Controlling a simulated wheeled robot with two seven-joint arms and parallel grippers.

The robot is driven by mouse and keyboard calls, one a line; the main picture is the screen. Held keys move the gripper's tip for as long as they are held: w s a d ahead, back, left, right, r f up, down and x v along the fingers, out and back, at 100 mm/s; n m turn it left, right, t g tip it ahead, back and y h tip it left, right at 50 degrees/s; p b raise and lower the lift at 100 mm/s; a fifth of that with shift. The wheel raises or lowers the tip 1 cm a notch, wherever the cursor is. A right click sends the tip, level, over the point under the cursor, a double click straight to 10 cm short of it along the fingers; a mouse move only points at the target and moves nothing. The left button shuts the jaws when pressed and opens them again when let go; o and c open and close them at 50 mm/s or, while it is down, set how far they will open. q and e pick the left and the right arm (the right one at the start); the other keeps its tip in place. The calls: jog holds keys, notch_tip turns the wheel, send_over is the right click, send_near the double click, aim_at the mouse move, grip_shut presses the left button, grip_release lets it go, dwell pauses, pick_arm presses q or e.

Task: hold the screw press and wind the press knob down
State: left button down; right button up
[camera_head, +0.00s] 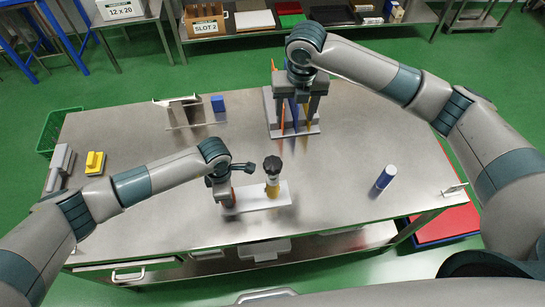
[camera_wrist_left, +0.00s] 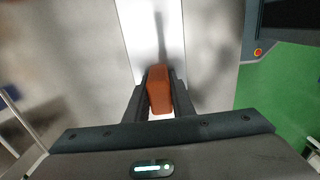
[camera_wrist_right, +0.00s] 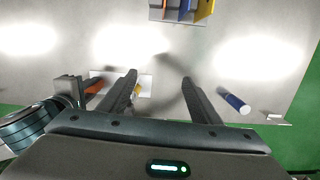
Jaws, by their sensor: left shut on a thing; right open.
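The screw press has a flat white base (camera_head: 284,195), a yellow body (camera_head: 272,188) and a black press knob (camera_head: 272,163) on top. It stands upright near the table's front middle. My left gripper (camera_head: 227,197) is shut on the press's orange-brown grip block (camera_wrist_left: 158,90), at the left end of the base. My right gripper (camera_head: 297,112) is open and empty, high over the table beyond the press. In the right wrist view its fingers (camera_wrist_right: 160,76) are apart with bare table between them; the left finger partly hides the press.
A grey rack (camera_head: 270,108) with coloured dividers stands behind my right gripper. A blue block (camera_head: 218,104) and a small stand (camera_head: 178,102) are at the back left. Yellow (camera_head: 95,162) and grey blocks are at the left edge.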

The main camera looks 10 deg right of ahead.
aim_at(273, 163)
jog(key=s+a+r+n+g, duration=0.1)
jog(key=s+a+r+n, duration=0.5)
jog(key=s, duration=0.4)
jog(key=a+n, duration=0.1)
jog(key=n, duration=0.1)
jog(key=shift+a+r+n, duration=0.3)
jog(key=shift+a, duration=0.05)
jog(key=shift+w+f, duration=0.1)
jog(key=shift+f, duration=0.1)
notch_tip(273, 163, down, 12)
jog(key=shift+r, duration=0.15)
jog(key=c, duration=1)
